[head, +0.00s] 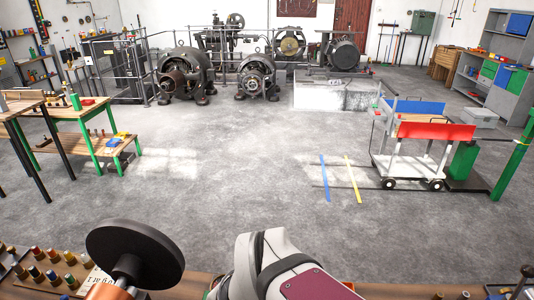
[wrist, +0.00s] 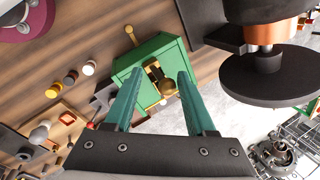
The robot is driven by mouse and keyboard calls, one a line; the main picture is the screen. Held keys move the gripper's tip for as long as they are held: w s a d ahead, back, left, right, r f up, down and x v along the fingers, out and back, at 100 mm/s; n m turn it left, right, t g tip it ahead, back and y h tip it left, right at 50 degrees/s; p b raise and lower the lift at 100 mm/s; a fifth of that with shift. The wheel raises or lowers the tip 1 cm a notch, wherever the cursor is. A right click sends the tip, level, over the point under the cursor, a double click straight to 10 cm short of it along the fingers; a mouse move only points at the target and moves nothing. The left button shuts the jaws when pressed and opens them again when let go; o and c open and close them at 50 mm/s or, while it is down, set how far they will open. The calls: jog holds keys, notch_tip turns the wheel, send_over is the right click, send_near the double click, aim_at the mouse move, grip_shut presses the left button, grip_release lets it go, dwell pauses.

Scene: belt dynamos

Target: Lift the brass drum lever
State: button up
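A green box (wrist: 160,52) sits by the wooden bench edge in the wrist view. A brass lever with a round knob (wrist: 168,88) stands out of a brass slotted plate (wrist: 148,72) on its face; it looks like the drum lever. A second, smaller brass handle (wrist: 130,32) sticks out at the box's upper left. My gripper (wrist: 160,73) is open, its two teal fingers in front of the box. The knob appears between the fingers, with no visible contact; the depth gap is hard to tell. In the head view neither the lever nor my fingers can be made out.
A large black disc on a copper-coloured shaft (wrist: 270,75) is right of the box; the disc (head: 135,253) also shows in the head view. Small coloured knobs (wrist: 70,77) line the bench (wrist: 60,45). Beyond the bench, the grey floor (head: 240,150) is open.

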jog(key=shift+w+r, duration=0.1)
jog(key=v, duration=1.5)
jog(key=shift+r, duration=0.3)
jog(key=shift+d, duration=0.15)
jog(key=s+d+f, duration=0.4)
jog(key=d+f, duration=0.1)
jog(key=f, duration=0.3)
jog(key=s+d+f+g+h, duration=0.1)
jog(key=s+d+f, duration=0.2)
jog(key=f, duration=0.6)
jog(key=shift+s+d+f+n, duration=0.3)
jog(key=shift+s+d, duration=0.05)
jog(key=shift+d, duration=0.9)
jog(key=shift+o, duration=0.3)
